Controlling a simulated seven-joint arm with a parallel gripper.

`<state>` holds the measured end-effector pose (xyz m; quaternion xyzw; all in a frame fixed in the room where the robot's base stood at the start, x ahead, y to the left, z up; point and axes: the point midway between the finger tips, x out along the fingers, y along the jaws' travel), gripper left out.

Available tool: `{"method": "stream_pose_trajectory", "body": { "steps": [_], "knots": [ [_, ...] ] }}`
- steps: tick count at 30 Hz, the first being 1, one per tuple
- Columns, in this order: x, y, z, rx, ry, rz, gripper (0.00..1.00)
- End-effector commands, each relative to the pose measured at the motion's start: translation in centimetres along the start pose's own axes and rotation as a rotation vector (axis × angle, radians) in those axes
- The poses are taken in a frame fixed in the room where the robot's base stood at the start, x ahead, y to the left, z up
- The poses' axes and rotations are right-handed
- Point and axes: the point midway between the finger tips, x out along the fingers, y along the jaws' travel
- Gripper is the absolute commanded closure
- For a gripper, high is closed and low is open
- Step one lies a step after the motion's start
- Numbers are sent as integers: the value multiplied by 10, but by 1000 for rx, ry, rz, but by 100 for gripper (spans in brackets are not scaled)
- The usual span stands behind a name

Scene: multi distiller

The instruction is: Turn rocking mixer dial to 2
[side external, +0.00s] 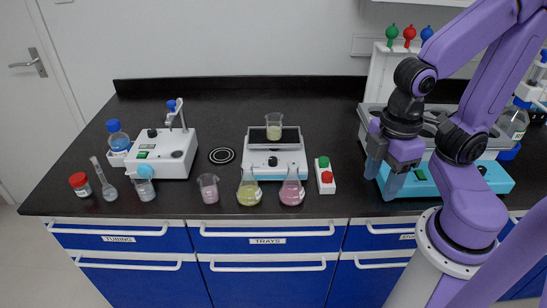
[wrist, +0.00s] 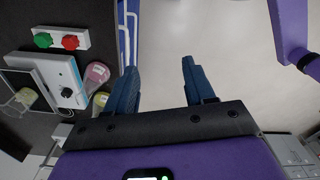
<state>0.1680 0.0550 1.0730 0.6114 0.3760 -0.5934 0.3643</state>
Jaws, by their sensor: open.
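The rocking mixer (side external: 290,163) is a white unit in the middle of the bench. Its dark platform carries a beaker with pale yellow liquid (side external: 274,130). Its dark round dial (side external: 272,161) is on the front face; the setting is too small to read. The mixer also shows at the left of the wrist view (wrist: 52,72), with the dial (wrist: 66,92) facing right. My gripper (side external: 382,180) is open and empty, pointing down to the right of the mixer, near the bench's front edge. In the wrist view its fingers (wrist: 160,68) are apart with floor behind them.
A yellow flask (side external: 249,190) and a pink flask (side external: 291,190) stand in front of the mixer, flanking the dial. A button box (side external: 325,178) stands between mixer and gripper. A stirrer (side external: 163,155) and glassware are left. A teal-fronted bath (side external: 425,184) is behind my gripper.

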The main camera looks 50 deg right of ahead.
Motion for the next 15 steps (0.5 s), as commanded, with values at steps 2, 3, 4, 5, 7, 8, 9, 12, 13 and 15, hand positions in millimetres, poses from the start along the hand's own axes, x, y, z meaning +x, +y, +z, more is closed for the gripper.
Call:
{"method": "stream_pose_trajectory", "body": {
  "steps": [2,3,4,5,7,8,9,12,13,15],
  "knots": [
    [-3,8,-11,-6,0,2,46],
    [-5,14,-19,-13,0,4,46],
    [-8,20,-26,-21,1,5,46],
    [-10,26,-33,-29,1,7,46],
    [-15,46,-51,-49,0,11,46],
    [-17,55,-59,-60,0,13,46],
    [-19,68,-68,-73,0,15,46],
    [-24,103,-89,-108,-2,21,46],
    [-25,114,-95,-118,-3,23,46],
    [-27,142,-105,-142,-5,27,46]
  ]
}}
